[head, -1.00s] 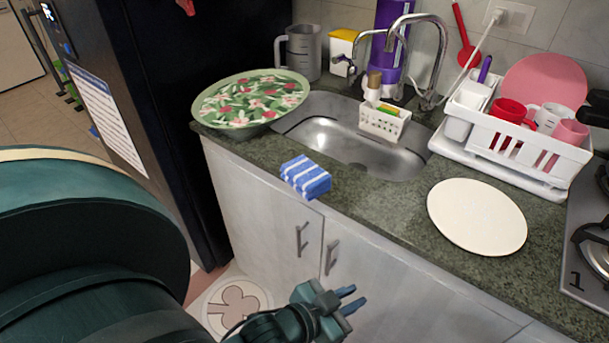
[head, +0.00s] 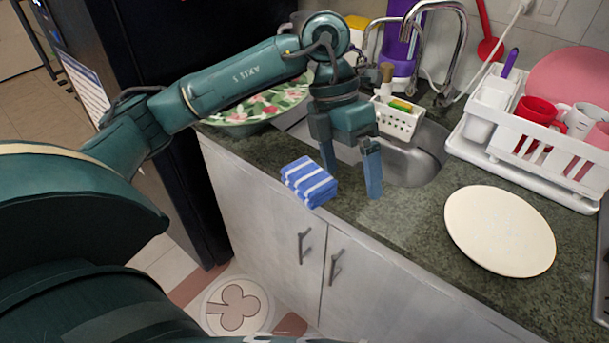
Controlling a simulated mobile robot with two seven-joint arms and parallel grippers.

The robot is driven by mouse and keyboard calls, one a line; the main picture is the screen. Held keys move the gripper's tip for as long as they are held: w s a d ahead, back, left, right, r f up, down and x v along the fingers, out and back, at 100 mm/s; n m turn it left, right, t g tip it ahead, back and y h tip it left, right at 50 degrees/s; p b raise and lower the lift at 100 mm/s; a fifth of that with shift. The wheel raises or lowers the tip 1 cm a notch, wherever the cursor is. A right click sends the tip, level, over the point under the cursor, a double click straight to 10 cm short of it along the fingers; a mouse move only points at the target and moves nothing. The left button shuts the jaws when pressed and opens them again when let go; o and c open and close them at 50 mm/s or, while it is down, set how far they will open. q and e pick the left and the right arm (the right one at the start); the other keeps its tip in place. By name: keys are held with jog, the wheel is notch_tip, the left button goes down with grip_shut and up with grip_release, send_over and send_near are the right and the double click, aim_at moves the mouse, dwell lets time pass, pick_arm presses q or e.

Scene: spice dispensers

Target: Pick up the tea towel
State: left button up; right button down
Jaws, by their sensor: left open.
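The tea towel (head: 309,181) is a folded blue cloth with white stripes. It lies at the front edge of the counter, before the sink, in the head view. My left gripper (head: 350,185) points down over the counter, just right of and behind the towel. Its two fingers are spread apart with nothing between them. The left finger is close to the towel's right back corner; I cannot tell if they touch. My right gripper is not in view.
A sink (head: 415,163) lies behind my left gripper. A white plate (head: 500,231) is on the counter to the right, with a white dish rack (head: 530,150) of cups behind it. A floral plate (head: 250,108) stands at the left, partly behind my arm.

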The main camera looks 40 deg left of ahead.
aim_at(309, 174)
pick_arm(q)
jog(key=w+a+r+n+t+y, duration=0.2)
jog(key=a+r+y, duration=0.2)
jog(key=a, duration=0.5)
jog(key=f, duration=0.7)
jog(key=shift+w+a+f, duration=0.15)
jog(key=shift+w+f, duration=0.05)
jog(key=shift+f, duration=0.05)
notch_tip(309, 174, down, 5)
jog(key=shift+r, duration=0.15)
jog(key=shift+f, duration=0.45)
jog(key=shift+d, duration=0.2)
jog(key=c, duration=0.7)
